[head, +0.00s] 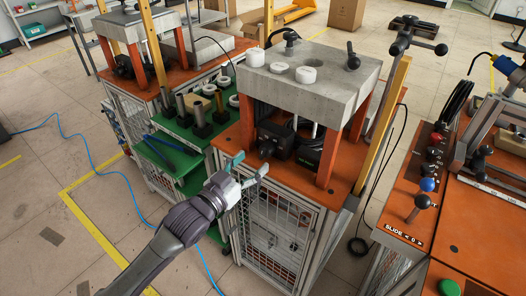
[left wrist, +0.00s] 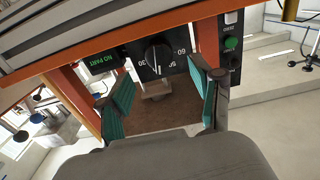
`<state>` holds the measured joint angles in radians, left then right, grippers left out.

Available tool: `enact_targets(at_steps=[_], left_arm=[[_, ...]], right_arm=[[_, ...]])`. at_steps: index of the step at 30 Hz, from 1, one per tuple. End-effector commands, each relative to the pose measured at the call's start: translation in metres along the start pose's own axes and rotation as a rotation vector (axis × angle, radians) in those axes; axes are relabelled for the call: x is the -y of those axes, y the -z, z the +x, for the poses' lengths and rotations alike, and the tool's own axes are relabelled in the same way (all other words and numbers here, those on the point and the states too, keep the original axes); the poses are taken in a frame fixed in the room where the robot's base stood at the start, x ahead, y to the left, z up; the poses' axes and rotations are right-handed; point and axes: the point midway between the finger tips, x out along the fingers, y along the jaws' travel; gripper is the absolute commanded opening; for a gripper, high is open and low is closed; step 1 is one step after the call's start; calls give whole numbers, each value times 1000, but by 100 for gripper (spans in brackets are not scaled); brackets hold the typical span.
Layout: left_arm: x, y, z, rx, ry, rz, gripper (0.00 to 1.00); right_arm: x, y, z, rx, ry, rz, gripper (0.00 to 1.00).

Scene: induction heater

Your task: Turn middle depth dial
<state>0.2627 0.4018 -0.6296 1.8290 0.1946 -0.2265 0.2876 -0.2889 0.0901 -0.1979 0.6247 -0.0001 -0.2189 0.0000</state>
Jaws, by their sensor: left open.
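The black dial (left wrist: 158,53) with white numbers around it is on a dark panel at the top of the left wrist view. It faces the camera, with a light pointer line. In the head view, a black control box (head: 276,140) sits under the middle machine's concrete top, and its dial is too small to read. My left gripper (head: 250,164) is open and empty in front of this box. In the left wrist view its teal-padded fingers (left wrist: 161,80) stand apart below and either side of the dial, with no contact visible. My right gripper is not in view.
A green "NO PART" display (left wrist: 103,59) is left of the dial, and a green button (left wrist: 231,43) is right of it. Orange posts (head: 329,158) flank the box. A green shelf (head: 172,153) stands left. An orange console (head: 405,185) with levers stands right.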

Motion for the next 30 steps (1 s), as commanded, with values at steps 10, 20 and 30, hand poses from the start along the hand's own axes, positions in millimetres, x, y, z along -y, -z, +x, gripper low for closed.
enact_targets(at_steps=[10, 20, 30], left_arm=[[0, 1, 53, -2, -1, 1, 65], [0, 0, 59, -1, 0, 1, 65], [0, 0, 58, -1, 0, 1, 18]], right_arm=[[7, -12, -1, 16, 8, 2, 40], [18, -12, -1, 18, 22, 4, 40], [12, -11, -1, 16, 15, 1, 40]])
